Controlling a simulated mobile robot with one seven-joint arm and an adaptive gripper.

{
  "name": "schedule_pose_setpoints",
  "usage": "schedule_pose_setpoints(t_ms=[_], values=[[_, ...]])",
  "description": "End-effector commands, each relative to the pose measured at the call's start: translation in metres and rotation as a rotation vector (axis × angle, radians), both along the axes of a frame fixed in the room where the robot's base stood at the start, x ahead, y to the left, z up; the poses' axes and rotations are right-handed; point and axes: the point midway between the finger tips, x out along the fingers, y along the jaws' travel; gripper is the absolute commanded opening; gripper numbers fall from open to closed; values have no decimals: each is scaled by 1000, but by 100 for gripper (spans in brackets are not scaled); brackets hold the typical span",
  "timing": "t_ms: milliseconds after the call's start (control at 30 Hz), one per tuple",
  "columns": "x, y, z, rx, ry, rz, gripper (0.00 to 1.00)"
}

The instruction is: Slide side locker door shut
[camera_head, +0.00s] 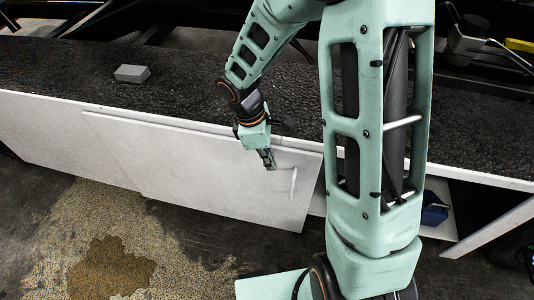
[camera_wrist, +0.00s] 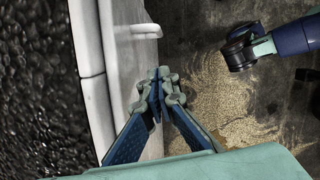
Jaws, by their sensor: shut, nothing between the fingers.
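The white side locker door (camera_head: 200,160) is a flat panel on the side of the loader. Its right edge stops by my upright arm, and an open compartment (camera_head: 437,215) shows to the right of it. A pale bar handle (camera_head: 293,183) stands upright near the door's right end. My gripper (camera_head: 270,162) is just left of the handle, close to the door face. In the wrist view my fingertips (camera_wrist: 160,86) are together and empty, beside the door (camera_wrist: 128,70), with the handle (camera_wrist: 145,30) apart from them above. Whether a finger touches the door I cannot tell.
A black textured belt (camera_head: 200,95) runs above the door and carries a grey block (camera_head: 132,73). A blue object (camera_head: 434,208) lies in the open compartment. A slanted white panel (camera_head: 492,229) stands at the right. The floor has a brown patch (camera_head: 105,268).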

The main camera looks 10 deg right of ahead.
Motion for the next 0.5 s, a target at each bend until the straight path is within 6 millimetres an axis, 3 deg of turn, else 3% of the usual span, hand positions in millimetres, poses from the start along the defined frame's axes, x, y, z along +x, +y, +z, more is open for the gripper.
schedule_pose_setpoints(t_ms=[33,133,300,500], values=[[-2,-3,-15,0,4,0,0],[-3,-7,-34,0,4,0,0],[-7,-33,-34,0,0,-3,0],[-9,-44,-36,1,0,-1,0]])
